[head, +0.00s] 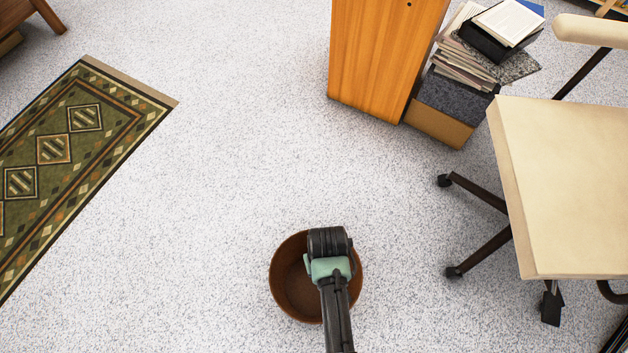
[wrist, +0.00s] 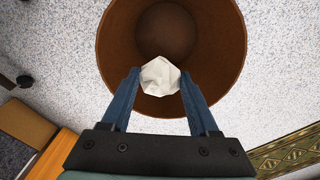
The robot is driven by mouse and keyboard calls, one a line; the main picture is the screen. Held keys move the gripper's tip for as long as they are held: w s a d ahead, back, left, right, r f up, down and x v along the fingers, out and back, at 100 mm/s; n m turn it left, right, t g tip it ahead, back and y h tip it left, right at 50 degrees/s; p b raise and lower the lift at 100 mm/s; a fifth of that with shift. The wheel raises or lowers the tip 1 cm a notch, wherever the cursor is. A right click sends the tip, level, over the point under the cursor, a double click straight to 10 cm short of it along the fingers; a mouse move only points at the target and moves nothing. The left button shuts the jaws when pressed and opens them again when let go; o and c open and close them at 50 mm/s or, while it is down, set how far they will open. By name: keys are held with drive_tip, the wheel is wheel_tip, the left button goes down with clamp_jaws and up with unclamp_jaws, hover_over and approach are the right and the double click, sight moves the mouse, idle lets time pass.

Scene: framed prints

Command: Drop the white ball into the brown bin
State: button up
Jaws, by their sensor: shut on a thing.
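The brown bin (head: 286,277) stands on the floor at the bottom middle of the head view, its opening facing up. In the wrist view the bin (wrist: 120,52) fills the upper middle. The white ball (wrist: 160,76), crumpled and faceted, sits between the two blue fingers of my gripper (wrist: 160,82). My gripper is shut on it and holds it over the bin's opening, toward the near side of the rim in the wrist view. In the head view my arm hides the ball and part of the bin's right side.
A beige chair (head: 565,185) with dark wheeled legs stands at the right. A wooden cabinet (head: 380,55) and a stack of papers and boxes (head: 460,95) stand at the upper right. A green patterned rug (head: 70,160) lies at the left. The floor around the bin is clear.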

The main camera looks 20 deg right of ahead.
drive_tip(key=shift+f+b, duration=1.55)
drive_tip(key=shift+f, duration=0.25)
drive_tip(key=o, duration=1.4)
wheel_tip(320, 180, up, 13)
drive_tip(key=p, duration=0.7)
drive_tip(key=shift+p, duration=0.3)
